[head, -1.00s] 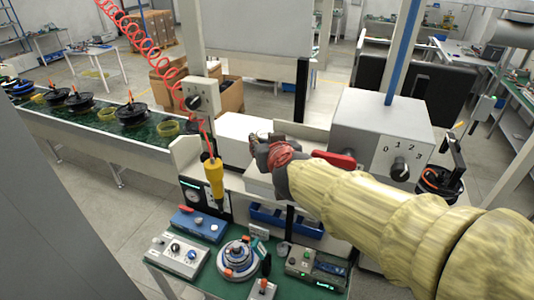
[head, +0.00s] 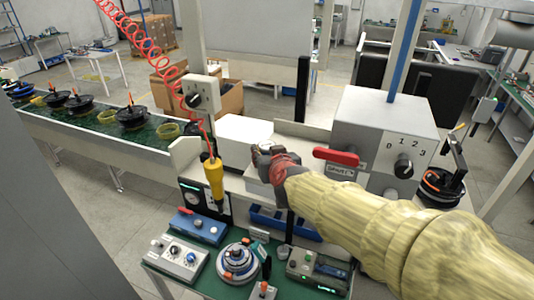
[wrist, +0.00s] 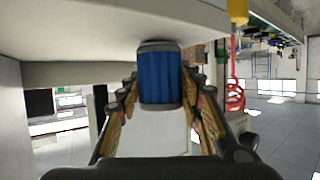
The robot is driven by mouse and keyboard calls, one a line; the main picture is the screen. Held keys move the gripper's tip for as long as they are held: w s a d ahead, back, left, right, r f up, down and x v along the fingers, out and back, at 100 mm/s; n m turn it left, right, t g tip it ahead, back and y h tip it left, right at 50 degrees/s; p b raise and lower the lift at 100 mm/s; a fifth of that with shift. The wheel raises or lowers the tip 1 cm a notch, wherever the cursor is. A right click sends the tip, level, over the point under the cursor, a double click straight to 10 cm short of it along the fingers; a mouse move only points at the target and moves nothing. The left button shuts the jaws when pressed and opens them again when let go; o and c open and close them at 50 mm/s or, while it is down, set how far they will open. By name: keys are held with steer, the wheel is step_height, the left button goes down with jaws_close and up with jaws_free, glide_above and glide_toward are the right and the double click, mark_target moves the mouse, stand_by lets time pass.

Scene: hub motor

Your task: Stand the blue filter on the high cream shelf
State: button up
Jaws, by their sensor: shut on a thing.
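The blue filter (wrist: 160,78) is a ribbed blue cylinder with grey end bands, seen in the wrist view between my fingers. My gripper (head: 262,156) is shut on it. The wrist picture looks upside down, with a cream surface (wrist: 95,30) at its top. The filter's end band meets or nearly meets that surface in the picture; I cannot tell whether they touch. The filter looks upright. In the head view my gripper is over the cream shelf area (head: 256,188), and the filter is hidden by my gripper and wrist.
A grey box with a numbered dial (head: 385,135) and a red handle (head: 336,156) stand right of my gripper. A yellow tool (head: 214,180) hangs on a red coiled cord to the left. A green bench (head: 215,285) with devices is in front.

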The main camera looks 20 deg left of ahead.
steer(key=shift+f, duration=0.2)
steer(key=o, duration=1.2)
steer(key=shift+r, duration=0.15)
steer(key=shift+s+d+r, duration=0.1)
steer(key=shift+s+r, duration=0.05)
steer(key=shift+r, duration=0.05)
steer(key=p+v, duration=0.2)
steer(key=v, duration=0.9)
steer(key=shift+s+d, duration=0.25)
steer(key=shift+s, duration=0.05)
steer(key=shift+d, duration=0.1)
